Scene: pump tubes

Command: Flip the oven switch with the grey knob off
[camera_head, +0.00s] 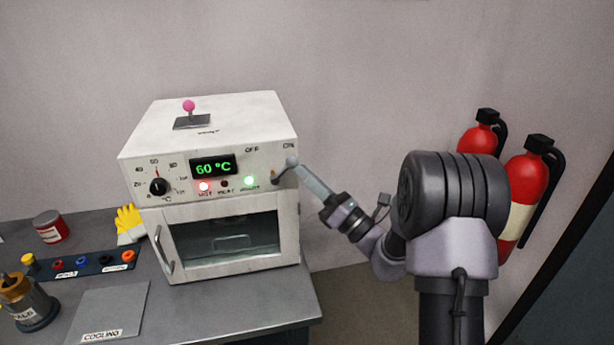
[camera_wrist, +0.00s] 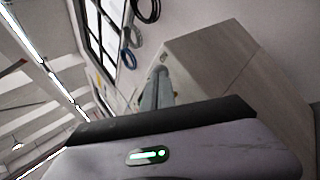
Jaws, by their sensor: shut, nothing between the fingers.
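The white oven (camera_head: 215,125) stands on the grey bench, its panel facing me in the head view. Its switch with the grey knob (camera_head: 291,162) is at the right of the panel, the lever leaning right toward the ON label, with OFF to its left. My gripper (camera_head: 300,168) is shut and empty, its tip right beside the knob on the right; I cannot tell whether they touch. In the wrist view my shut fingers (camera_wrist: 155,88) point at the oven's edge (camera_wrist: 200,60), and the knob cannot be made out.
A pink-knobbed lever (camera_head: 189,107) stands on the oven's top. The display (camera_head: 213,166) reads 60 °C, with a red and a green light lit below. A black dial (camera_head: 158,187) is at the left. Red fire extinguishers (camera_head: 525,185) stand by the wall behind my arm.

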